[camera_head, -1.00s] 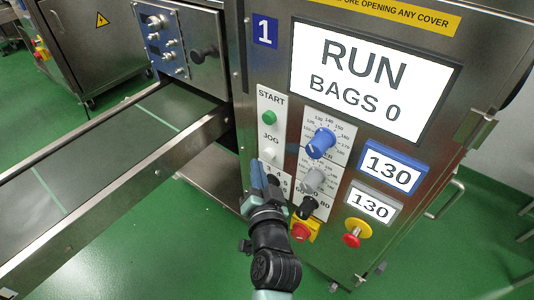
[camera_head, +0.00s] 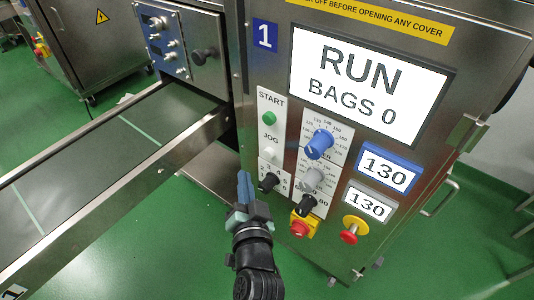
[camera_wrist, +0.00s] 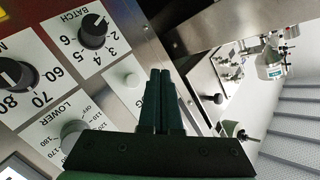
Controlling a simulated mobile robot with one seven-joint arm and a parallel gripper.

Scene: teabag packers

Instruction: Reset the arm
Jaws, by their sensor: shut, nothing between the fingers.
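My gripper (camera_head: 245,188) is shut and empty, its blue fingers pointing up just left of the lower control panel in the head view. In the wrist view its dark fingers (camera_wrist: 161,100) are together with nothing between them. The machine's control panel (camera_head: 330,240) carries a green START button (camera_head: 269,118), a white JOG button (camera_head: 271,154), a black batch knob (camera_head: 268,182), a blue knob (camera_head: 319,145), a grey knob (camera_head: 312,179) and a lower black knob (camera_head: 306,204). The batch knob also shows in the wrist view (camera_wrist: 93,32). The fingers look clear of the knobs.
The screen (camera_head: 368,85) reads RUN, BAGS 0. Red stop controls (camera_head: 349,235) sit low on the panel. A conveyor (camera_head: 95,150) runs along the left. Green floor lies open below it.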

